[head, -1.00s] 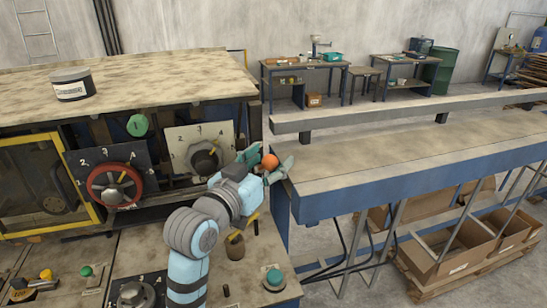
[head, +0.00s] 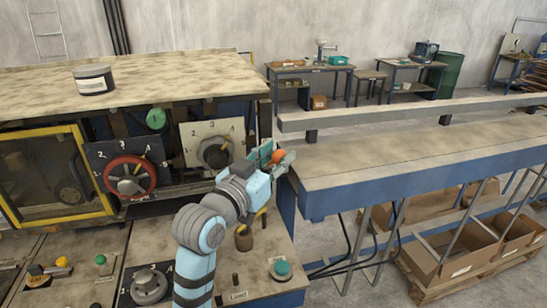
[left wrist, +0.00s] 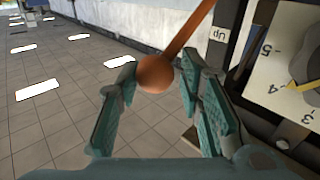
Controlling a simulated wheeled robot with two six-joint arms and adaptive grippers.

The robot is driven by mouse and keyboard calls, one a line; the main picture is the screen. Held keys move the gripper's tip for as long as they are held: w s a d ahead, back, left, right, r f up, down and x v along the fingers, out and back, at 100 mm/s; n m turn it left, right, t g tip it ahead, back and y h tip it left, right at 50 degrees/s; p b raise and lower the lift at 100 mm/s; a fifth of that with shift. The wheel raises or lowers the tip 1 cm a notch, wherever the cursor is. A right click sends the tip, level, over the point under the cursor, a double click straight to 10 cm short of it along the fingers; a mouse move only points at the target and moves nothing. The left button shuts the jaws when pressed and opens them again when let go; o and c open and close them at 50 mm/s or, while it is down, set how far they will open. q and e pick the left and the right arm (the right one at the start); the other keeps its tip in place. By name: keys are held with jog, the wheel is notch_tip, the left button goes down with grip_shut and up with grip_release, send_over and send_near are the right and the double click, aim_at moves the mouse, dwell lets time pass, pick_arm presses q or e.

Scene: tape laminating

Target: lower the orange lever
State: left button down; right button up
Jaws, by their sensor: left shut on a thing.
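The orange lever has a round knob (head: 278,156) at the right end of the machine's front. In the left wrist view the orange ball (left wrist: 156,74) sits between my fingertips, and its orange-brown rod runs up and to the right. My left gripper (left wrist: 158,70) is shut on the knob, one teal finger on each side. A plate marked "Up" (left wrist: 219,42) is just right of the rod. In the head view the rod is mostly hidden by my gripper. My right gripper is not in view.
A white dial plate with a dark knob (head: 214,152) and a red wheel (head: 130,176) are left of the lever. A blue-edged bench (head: 400,165) stands close on the right. A lower panel holds a green button (head: 281,268) and a brown knob with a yellow handle (head: 244,238).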

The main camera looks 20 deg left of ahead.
pick_arm(q)
notch_tip(320, 180, down, 6)
jog(key=s+d+m+t+b, duration=0.1)
jog(key=s+m+b, duration=0.1)
jog(key=b, duration=0.2)
jog(key=shift+d+h, duration=0.3)
jog(key=shift+d, duration=0.1)
jog(key=c, duration=2.2)
grip_release()
jog(key=shift+w+a+r, duration=0.1)
jog(key=shift+w+r, duration=0.05)
jog(key=shift+w, duration=0.15)
jog(key=o, duration=0.7)
jog(key=shift+w+a, duration=0.25)
jog(key=shift+w, duration=0.25)
jog(key=o, duration=0.3)
jog(key=shift+o, duration=1)
jog(key=shift+s+t, duration=0.2)
jog(key=shift+t, duration=0.1)
jog(key=shift+s+d+r, duration=0.15)
jog(key=shift+s+d, duration=0.05)
jog(key=shift+s, duration=0.05)
